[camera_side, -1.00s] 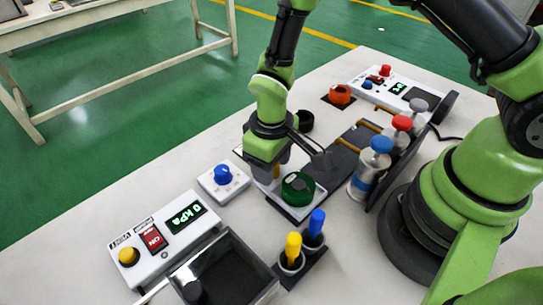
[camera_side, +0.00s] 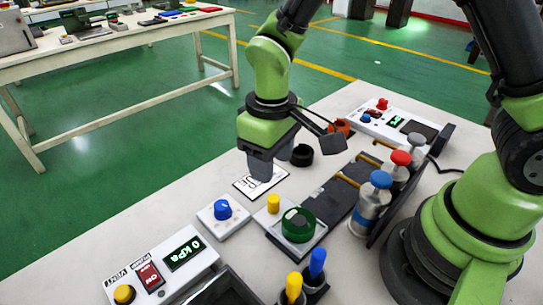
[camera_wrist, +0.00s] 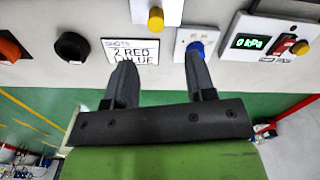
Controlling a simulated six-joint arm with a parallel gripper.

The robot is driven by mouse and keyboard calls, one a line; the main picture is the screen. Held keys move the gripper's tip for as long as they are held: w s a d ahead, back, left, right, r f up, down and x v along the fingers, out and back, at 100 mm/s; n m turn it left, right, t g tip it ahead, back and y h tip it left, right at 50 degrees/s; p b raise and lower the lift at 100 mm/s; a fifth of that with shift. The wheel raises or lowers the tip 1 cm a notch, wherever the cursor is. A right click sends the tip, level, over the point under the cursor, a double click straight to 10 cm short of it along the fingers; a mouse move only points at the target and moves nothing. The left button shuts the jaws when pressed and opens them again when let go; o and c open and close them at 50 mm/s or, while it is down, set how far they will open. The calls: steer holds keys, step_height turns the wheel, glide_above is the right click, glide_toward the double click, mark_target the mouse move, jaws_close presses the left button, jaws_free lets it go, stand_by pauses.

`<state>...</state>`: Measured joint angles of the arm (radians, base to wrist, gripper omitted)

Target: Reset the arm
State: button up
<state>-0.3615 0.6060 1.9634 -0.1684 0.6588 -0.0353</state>
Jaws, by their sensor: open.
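My gripper (camera_side: 262,168) hangs over the bench with its fingers pointing down, above the far side of a small printed card (camera_side: 247,185). In the wrist view my gripper (camera_wrist: 158,62) has its two dark fingers spread apart with nothing between them. The card there (camera_wrist: 122,50) reads "2 RED" with a partly covered line below.
A blue knob box (camera_side: 222,210) and a 0 kPa control box (camera_side: 165,268) are at the left. Bottles with blue (camera_side: 370,208), red (camera_side: 400,165) and grey caps stand in a rack. Yellow- and blue-handled tools stand in front.

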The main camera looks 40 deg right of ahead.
steer(key=s+d+r+m+t+y, duration=0.1)
steer(key=s+d+r+m+t, duration=0.2)
steer(key=s+r, duration=0.3)
steer(key=s+d+r+m+t+y, duration=0.1)
steer(key=s+d+r+m+t, duration=0.2)
steer(key=s+r, duration=0.4)
steer(key=shift+s+d+r+m+t, duration=0.3)
steer(key=shift+d+r+t, duration=0.45)
steer(key=shift+r, duration=2.05)
steer(key=shift+d, duration=0.15)
